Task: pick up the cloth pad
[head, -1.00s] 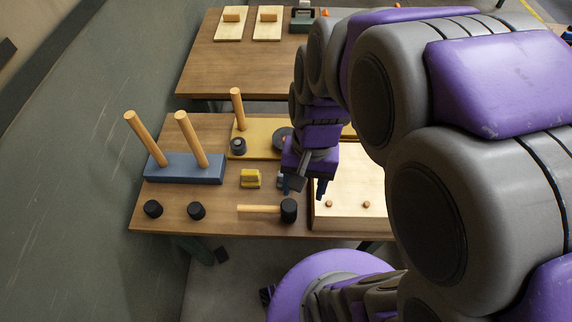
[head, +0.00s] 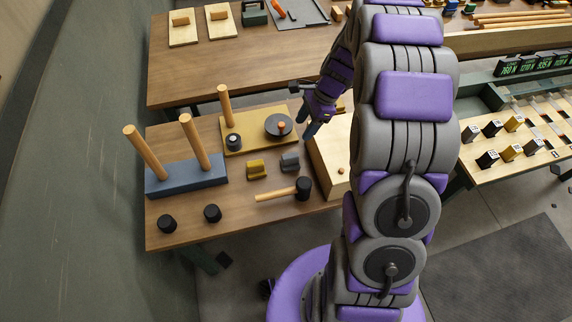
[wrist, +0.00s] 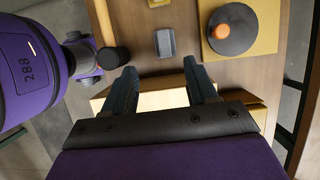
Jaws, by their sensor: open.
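No thing is plainly cloth. A small grey block or pad (head: 290,162) lies on the near wooden table beside a yellow one (head: 257,170); I cannot tell if either is the cloth pad. The grey one shows in the wrist view (wrist: 165,42), beyond my fingertips. My gripper (head: 306,128) is open and empty, above the table between the black disc (head: 279,126) and the pale wooden box (head: 325,165). In the wrist view my gripper (wrist: 160,76) has its two fingers apart, with the pale box below them. My arm hides part of the box.
A mallet (head: 288,191) and two black knobs (head: 190,219) lie along the front. A blue-grey block with two pegs (head: 187,173) stands left. A yellow board with a peg (head: 245,145) carries the disc. A second table (head: 240,60) stands behind; a rack (head: 515,140) stands right.

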